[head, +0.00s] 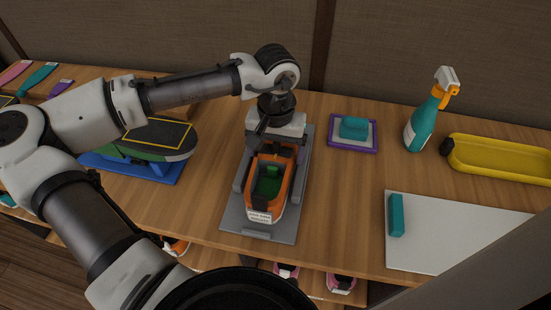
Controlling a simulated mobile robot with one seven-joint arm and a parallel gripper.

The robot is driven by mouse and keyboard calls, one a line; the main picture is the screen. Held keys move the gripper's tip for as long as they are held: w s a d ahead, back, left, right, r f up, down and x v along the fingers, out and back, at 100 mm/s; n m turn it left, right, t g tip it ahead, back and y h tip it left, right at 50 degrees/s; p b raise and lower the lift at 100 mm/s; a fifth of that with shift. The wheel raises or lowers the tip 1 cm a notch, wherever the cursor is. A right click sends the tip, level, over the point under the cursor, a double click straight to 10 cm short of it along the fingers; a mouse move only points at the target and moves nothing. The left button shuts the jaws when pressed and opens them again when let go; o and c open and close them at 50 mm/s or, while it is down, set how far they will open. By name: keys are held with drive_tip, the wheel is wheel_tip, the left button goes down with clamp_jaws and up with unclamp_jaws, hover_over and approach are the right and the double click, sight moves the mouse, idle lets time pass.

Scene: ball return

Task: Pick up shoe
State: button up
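An orange shoe (287,184) with a green inside and a white label at its near end sits on a grey stand (240,215) in the middle of the table, in the head view. My gripper (268,142) points down at the far end of the shoe. A dark finger shows at the shoe's far left side. The far end of the shoe is partly hidden by the gripper. I cannot tell whether the fingers touch the shoe or how far apart they are.
A teal spray bottle (421,128), a purple-rimmed tray (371,148), a yellow tray (500,158) and a white board (450,240) with a teal block (396,214) are to the right. A green-and-black item on a blue stand (160,171) is left. Several shoes (341,283) show below the table edge.

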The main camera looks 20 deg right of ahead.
drive_tip(key=c, duration=0.8)
drive_tip(key=shift+r, duration=0.1)
